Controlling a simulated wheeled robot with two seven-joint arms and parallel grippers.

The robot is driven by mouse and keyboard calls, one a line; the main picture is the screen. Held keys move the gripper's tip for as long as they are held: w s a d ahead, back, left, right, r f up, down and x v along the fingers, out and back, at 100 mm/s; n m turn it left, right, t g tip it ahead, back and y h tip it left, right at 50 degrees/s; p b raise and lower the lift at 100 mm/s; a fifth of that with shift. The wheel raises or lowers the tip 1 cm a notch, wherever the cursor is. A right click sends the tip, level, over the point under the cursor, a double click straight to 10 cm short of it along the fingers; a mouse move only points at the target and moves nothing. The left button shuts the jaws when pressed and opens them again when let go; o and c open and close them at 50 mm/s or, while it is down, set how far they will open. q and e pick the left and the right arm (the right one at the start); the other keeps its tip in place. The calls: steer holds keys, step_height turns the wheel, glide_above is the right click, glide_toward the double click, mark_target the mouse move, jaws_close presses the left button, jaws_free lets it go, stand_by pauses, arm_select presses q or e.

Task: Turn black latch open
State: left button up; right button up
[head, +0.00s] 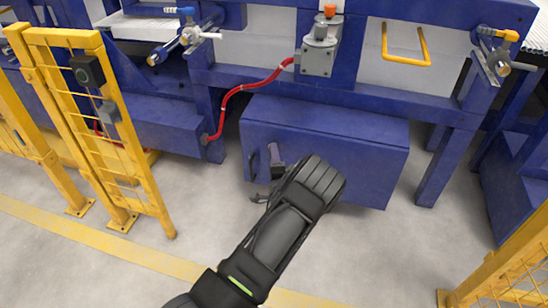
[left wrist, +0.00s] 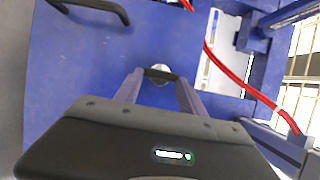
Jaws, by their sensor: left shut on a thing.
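The black latch (left wrist: 160,75) shows in the left wrist view, with a pale round base behind it on the blue box face. It lies between the two fingertips of my left gripper (left wrist: 160,80), which is shut on it. In the head view my left gripper (head: 277,158) reaches the left part of the blue box (head: 340,145). The gripper hides the latch there. A black handle (left wrist: 95,7) is at the upper left of the left wrist view, apart from the fingers. My right gripper is not in view.
A red hose (head: 231,95) runs from the grey unit (head: 320,50) down beside the box. Yellow fence panels (head: 100,125) stand at the left, with another at the lower right. The grey floor in front of the box is clear.

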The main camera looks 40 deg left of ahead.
arm_select(q)
steer(key=o, duration=1.4)
steer(key=shift+c, duration=0.2)
steer(key=p+v, duration=0.2)
steer(key=v, duration=0.6)
steer(key=shift+f, duration=0.15)
